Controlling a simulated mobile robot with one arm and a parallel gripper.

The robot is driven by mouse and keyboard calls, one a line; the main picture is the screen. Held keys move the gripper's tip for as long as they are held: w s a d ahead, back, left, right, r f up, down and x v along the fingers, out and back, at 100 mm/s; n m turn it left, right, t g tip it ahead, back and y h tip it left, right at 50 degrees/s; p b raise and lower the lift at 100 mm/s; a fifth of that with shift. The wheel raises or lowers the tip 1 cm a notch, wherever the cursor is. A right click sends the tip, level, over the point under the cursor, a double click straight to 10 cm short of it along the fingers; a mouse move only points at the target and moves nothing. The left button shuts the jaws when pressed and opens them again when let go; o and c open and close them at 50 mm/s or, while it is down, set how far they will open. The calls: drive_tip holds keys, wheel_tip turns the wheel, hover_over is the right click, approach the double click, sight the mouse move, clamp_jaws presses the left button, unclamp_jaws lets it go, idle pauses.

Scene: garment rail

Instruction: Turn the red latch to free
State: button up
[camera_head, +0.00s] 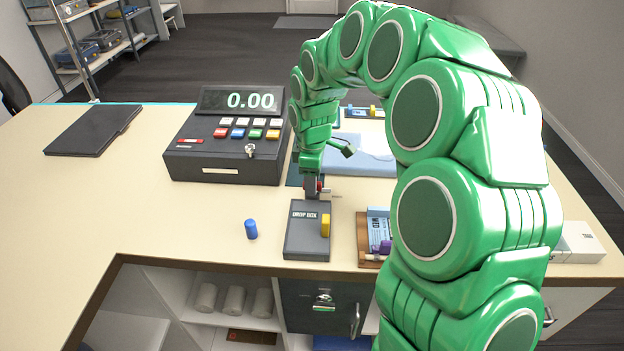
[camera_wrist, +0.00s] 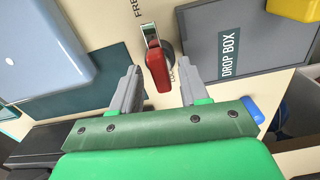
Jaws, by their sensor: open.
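The red latch (camera_wrist: 158,72) shows in the wrist view, with a metal piece (camera_wrist: 150,35) at its upper end and a dark round base behind it. Its red end lies beside a partly hidden label that seems to begin "LOC". A partly cut-off label reading "FRE" (camera_wrist: 138,8) is printed above it. My gripper (camera_wrist: 160,76) is open, with one grey finger on each side of the red end; I cannot tell whether either touches it. In the head view my gripper (camera_head: 313,186) is low over the counter behind the drop box, and only a bit of red (camera_head: 320,185) shows there.
The grey drop box (camera_head: 307,243) with a yellow block (camera_head: 325,226) stands just in front. A blue cylinder (camera_head: 251,229) stands to its left, a wooden tray (camera_head: 366,258) to its right. A cash register (camera_head: 215,165) is behind left.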

drive_tip(key=shift+r, duration=0.15)
wheel_tip(320, 180, up, 8)
drive_tip(key=shift+f, duration=0.2)
idle(0.4)
